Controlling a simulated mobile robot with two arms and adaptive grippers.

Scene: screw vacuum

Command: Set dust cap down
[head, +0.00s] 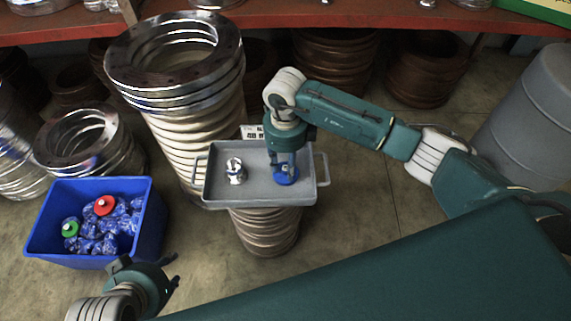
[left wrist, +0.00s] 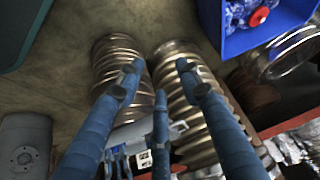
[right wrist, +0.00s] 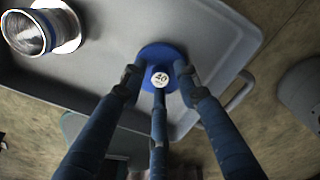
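The blue dust cap (head: 287,178) is at the right side of the grey tray (head: 258,193). In the right wrist view the dust cap (right wrist: 155,52) is a round disc with a white centre marked 40. My right gripper (head: 286,165) points down over it. In the right wrist view its fingertips (right wrist: 160,72) stand apart around the white centre, overlapping the disc's edge. They look open, and I see no clear grip. Contact between the cap's underside and the tray is hidden. My left gripper (head: 172,272) is open and empty at the lower left, as its wrist view (left wrist: 159,68) shows.
A shiny metal fitting (head: 235,171) stands on the tray's left side, with bare tray between it and the cap. A blue bin (head: 62,252) with wrapped items stands left. Stacked metal rings (head: 190,85) rise behind the tray, and a grey drum (head: 530,110) stands right.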

